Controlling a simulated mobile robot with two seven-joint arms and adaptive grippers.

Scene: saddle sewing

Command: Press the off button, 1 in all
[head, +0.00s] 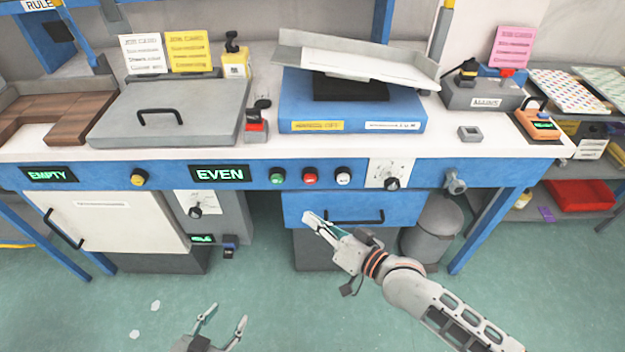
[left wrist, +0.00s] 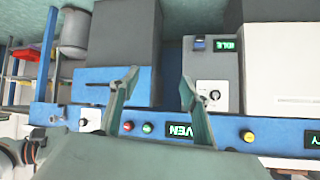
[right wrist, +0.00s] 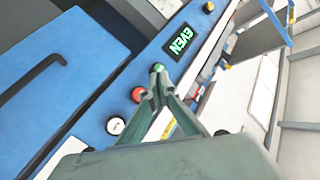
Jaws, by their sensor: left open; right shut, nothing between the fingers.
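On the blue front panel of the bench sit a green button (head: 277,176), a red button (head: 310,176) and a white button (head: 343,176). No off label is readable on them. My right gripper (head: 309,219) is shut and empty, in front of the blue drawer below the red button. In the right wrist view its closed tips (right wrist: 158,88) overlap the panel between the green button (right wrist: 157,68) and red button (right wrist: 138,94); contact cannot be told. My left gripper (head: 228,312) is open and empty, low over the floor. The left wrist view shows the red button (left wrist: 128,126) upside down.
A blue drawer (head: 300,208) with a black handle is under the buttons. A dial (head: 391,184) is right of them and an EVEN display (head: 219,174) left. A yellow button (head: 139,177) is further left. A grey bin (head: 432,230) stands below; the floor in front is mostly clear.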

